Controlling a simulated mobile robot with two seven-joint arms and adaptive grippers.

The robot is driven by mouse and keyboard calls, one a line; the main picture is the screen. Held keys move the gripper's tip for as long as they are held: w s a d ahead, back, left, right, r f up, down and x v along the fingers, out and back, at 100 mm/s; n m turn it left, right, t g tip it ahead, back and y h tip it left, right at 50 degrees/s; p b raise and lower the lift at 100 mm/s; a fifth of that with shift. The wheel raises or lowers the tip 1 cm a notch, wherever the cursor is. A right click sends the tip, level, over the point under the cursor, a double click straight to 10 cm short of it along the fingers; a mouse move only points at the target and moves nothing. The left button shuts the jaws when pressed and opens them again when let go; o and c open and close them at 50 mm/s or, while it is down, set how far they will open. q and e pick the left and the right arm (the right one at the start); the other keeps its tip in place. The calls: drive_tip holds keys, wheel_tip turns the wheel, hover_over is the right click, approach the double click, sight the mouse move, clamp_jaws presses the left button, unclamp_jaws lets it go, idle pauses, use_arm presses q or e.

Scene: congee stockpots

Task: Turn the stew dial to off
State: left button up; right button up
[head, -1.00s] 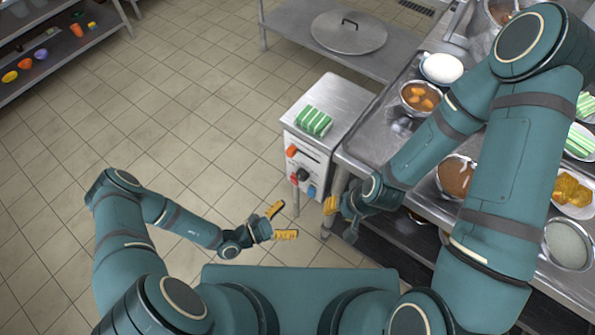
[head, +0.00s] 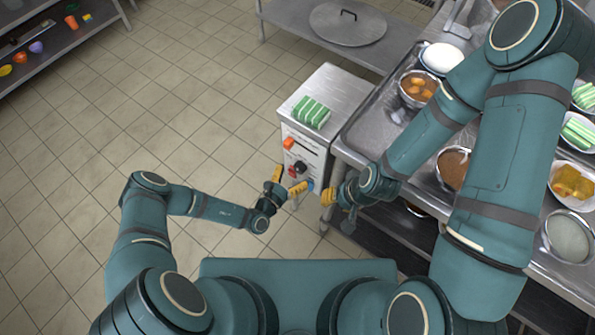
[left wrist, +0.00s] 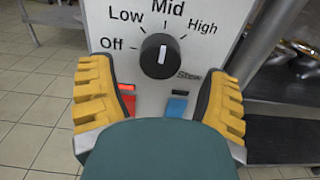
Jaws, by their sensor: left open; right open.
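The stew dial (left wrist: 160,56) is a round black knob on a white panel, marked Off, Low, Mid and High. Its white pointer line stands nearly upright, towards Mid. In the head view the dial (head: 299,167) is on the front of a small steel unit. My left gripper (head: 288,180) is open just in front of that panel. In the left wrist view its yellow fingers (left wrist: 158,78) spread to either side below the dial, and nothing is between them. My right gripper (head: 330,195) is open to the right, near the counter edge.
A red part (left wrist: 126,92) and a blue part (left wrist: 177,106) sit below the dial. Green-striped packs (head: 311,112) lie on the unit's top. The steel counter (head: 361,140) with bowls and plates stands to the right. Open tiled floor (head: 200,120) lies to the left.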

use_arm(q)
drive_tip(key=shift+x, duration=1.3)
drive_tip(key=shift+c, duration=0.3)
drive_tip(key=c, duration=1.2)
